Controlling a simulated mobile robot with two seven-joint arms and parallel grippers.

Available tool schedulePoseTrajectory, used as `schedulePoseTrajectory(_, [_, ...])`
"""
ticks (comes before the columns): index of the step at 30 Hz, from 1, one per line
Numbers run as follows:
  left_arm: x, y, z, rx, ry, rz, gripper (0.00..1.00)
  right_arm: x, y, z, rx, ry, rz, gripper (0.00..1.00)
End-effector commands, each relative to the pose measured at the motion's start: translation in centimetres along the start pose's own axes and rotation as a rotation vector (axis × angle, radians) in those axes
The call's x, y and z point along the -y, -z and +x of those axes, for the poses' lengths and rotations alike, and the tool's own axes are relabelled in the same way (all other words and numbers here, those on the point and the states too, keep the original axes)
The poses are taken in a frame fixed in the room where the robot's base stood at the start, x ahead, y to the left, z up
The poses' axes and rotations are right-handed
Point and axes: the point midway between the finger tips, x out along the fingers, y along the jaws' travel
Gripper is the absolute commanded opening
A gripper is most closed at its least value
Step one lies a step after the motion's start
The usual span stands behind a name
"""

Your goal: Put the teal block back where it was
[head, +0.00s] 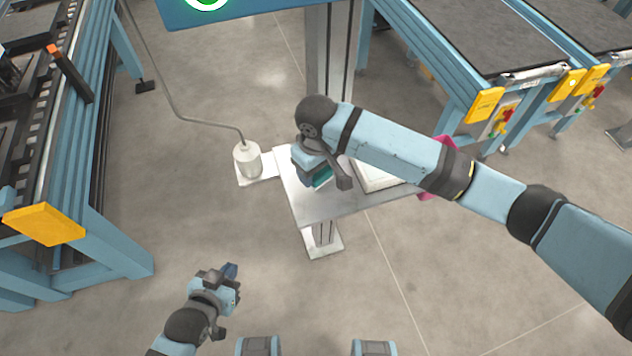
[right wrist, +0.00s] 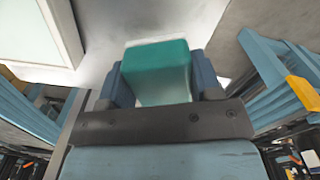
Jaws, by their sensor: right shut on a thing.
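The teal block (right wrist: 158,72) sits between the two fingers of my right gripper (right wrist: 160,85) in the right wrist view. The gripper is shut on it. In the head view my right gripper (head: 313,176) is over the left part of a small grey metal table (head: 300,203), and only a sliver of the teal block (head: 322,178) shows beside it. I cannot tell whether the block touches the tabletop. My left gripper (head: 229,276) is low, over bare floor, away from the table; its finger gap is not clear.
A pale framed panel (head: 372,179) lies on the table, partly behind my right arm; a magenta item (head: 428,192) shows past it. A white cylinder (head: 246,161) with a bent rod stands left of the table. Blue conveyor frames (head: 455,70) flank both sides.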

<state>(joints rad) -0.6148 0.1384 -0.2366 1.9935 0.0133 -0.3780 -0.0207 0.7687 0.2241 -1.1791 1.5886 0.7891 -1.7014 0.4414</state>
Motion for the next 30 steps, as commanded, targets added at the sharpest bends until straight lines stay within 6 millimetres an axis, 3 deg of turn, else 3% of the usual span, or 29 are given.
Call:
schedulePoseTrajectory(14, [0.1,0.3,-0.2,-0.001,0.002,0.001,0.0,0.0,0.0,5.3,-0.001,0.0,0.002,0.39])
schedulePoseTrajectory(24, [0.1,0.3,-0.2,-0.001,0.002,0.001,0.0,0.0,0.0,5.7,-0.002,-0.001,0.002,0.39])
schedulePoseTrajectory(25, [0.1,0.3,-0.2,-0.001,0.002,0.001,0.0,-0.1,0.0,5.7,-0.002,-0.001,0.002,0.63])
schedulePoseTrajectory(27, [0.2,0.3,-0.2,-0.001,0.002,0.001,0.0,-0.1,0.0,5.7,-0.002,-0.001,0.002,0.79])
schedulePoseTrajectory(28, [0.2,0.3,-0.2,-0.001,0.002,0.002,0.0,-0.1,0.0,5.7,-0.002,-0.001,0.002,0.84])
schedulePoseTrajectory(30, [0.2,0.3,-0.2,-0.001,0.002,0.002,0.0,-0.1,0.0,5.7,-0.002,-0.001,0.002,0.84])
